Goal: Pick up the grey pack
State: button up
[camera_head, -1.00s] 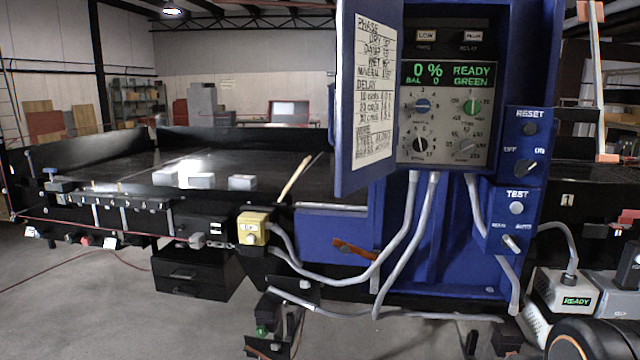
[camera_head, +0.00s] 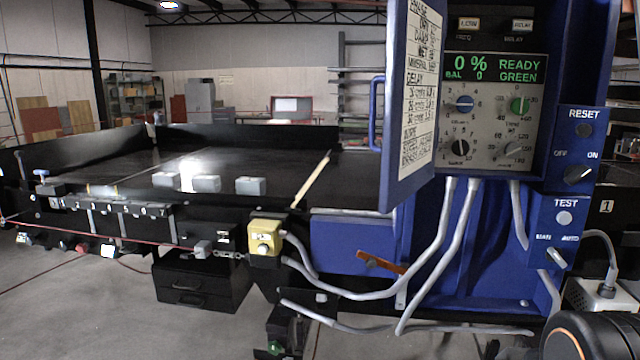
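Three small grey-white blocks lie in a row on the black conveyor belt (camera_head: 225,168) at the left. The right block (camera_head: 250,186) looks plain grey. The middle block (camera_head: 206,184) and the left block (camera_head: 166,180) look lighter, under a bright glare on the belt. I cannot tell which one is the grey pack. My gripper is not in view.
A blue control cabinet (camera_head: 470,240) with an open door (camera_head: 408,110) stands right of the belt. A yellow button box (camera_head: 264,238), grey cables and an orange handle (camera_head: 380,262) are at the front. A black drawer box (camera_head: 200,285) sits below.

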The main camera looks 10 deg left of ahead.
aim_at(246, 185)
jog(key=i+j, duration=0.4)
jog(key=j, duration=0.15)
jog(key=i+j, duration=0.4)
jog(key=j, duration=0.2)
jog(key=i+j, duration=0.4)
jog(key=j, duration=0.15)
jog(key=i+j, duration=0.4)
jog(key=j, duration=0.2)
jog(key=i+j, duration=0.4)
jog(key=j, duration=0.15)
